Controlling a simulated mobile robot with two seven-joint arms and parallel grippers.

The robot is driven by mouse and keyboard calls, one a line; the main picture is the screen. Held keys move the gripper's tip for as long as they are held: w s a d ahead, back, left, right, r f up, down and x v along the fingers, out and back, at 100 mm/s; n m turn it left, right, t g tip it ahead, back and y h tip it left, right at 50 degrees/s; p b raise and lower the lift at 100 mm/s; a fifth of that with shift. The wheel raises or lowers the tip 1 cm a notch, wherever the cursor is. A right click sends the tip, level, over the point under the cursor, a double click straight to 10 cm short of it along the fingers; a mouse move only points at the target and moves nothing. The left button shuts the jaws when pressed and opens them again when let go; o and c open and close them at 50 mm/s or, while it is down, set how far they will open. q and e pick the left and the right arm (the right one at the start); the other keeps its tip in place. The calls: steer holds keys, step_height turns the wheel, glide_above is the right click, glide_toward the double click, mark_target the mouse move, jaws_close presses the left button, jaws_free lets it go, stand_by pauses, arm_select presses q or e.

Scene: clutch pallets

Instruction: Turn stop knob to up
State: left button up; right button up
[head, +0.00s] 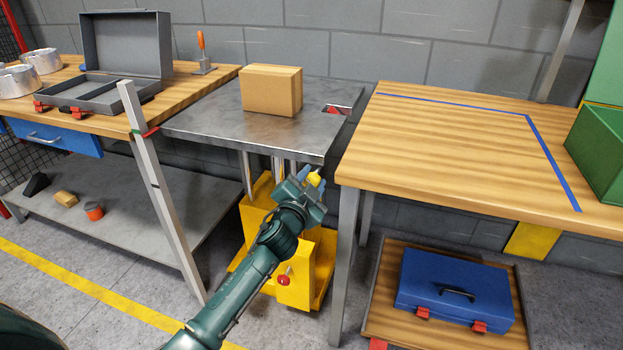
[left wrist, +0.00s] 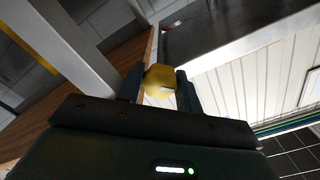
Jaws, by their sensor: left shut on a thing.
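My left gripper (head: 308,184) reaches up from the bottom of the head view and is shut on a yellow knob (head: 315,179), just below the front right corner of the grey metal lift table (head: 200,122). In the left wrist view the yellow knob (left wrist: 160,82) sits between the two dark fingers (left wrist: 160,85) and bears a small pale mark. What the knob is mounted on is hidden, and I cannot tell which way its mark points. My right gripper is not in view.
A cardboard box (head: 272,92) stands on the lift table. Its yellow base (head: 295,262) carries a red ball-ended lever (head: 283,280). A wooden bench (head: 440,150) with blue tape is close on the right. A white-grey post (head: 160,190) stands left of my arm.

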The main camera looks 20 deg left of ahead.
arm_select(q)
steer(key=shift+m, duration=1)
steer(key=m, duration=0.2)
steer(key=shift+m+p, duration=0.3)
steer(key=shift+p, duration=0.05)
steer(key=m, duration=0.3)
steer(key=shift+m+p, duration=0.3)
steer(key=shift+m, duration=0.7)
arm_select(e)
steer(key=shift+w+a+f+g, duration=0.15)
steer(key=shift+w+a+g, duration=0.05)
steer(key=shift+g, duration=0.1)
arm_select(q)
steer(key=o, duration=1)
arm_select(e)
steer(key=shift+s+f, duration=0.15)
